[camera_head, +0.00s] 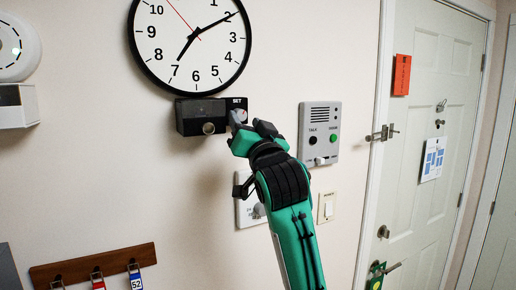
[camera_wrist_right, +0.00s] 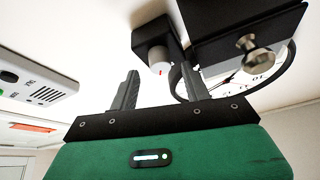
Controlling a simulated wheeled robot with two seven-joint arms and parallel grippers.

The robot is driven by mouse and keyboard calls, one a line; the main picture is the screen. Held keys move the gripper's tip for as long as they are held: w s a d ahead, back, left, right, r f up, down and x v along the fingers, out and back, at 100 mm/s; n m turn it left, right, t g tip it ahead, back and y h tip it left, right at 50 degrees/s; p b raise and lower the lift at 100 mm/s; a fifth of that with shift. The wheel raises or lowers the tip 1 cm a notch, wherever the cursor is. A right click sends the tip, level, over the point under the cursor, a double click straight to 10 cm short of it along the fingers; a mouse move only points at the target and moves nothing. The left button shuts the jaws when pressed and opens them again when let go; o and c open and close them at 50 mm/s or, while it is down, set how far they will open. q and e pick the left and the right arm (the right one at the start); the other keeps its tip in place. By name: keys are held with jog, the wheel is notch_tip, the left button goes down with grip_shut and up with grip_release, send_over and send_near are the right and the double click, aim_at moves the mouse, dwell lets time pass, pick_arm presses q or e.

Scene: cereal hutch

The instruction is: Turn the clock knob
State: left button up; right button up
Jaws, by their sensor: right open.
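The round wall clock (camera_head: 190,42) has a black rim and a white face. Below it is a black box (camera_head: 196,116) with a SET label at its right end. The clock knob (camera_wrist_right: 158,58) is a pale cylinder with a red mark; in the head view the knob (camera_head: 238,115) is partly covered by my right gripper. My right gripper (camera_head: 236,122) is open, its fingers pointing at the knob. In the right wrist view the knob appears between the fingertips (camera_wrist_right: 159,76); I cannot tell whether they touch it. My left gripper is not in view.
A brass knob (camera_wrist_right: 258,58) sticks out of the black box beside the set knob. A grey intercom panel (camera_head: 319,133) is to the right, with switch plates below it. A key rack (camera_head: 95,266) hangs lower left; a white door (camera_head: 432,120) is far right.

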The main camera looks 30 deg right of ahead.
jog(key=b+v, duration=0.3)
jog(key=v, duration=0.8)
jog(key=shift+s+b, duration=0.15)
jog(key=shift+b, duration=0.15)
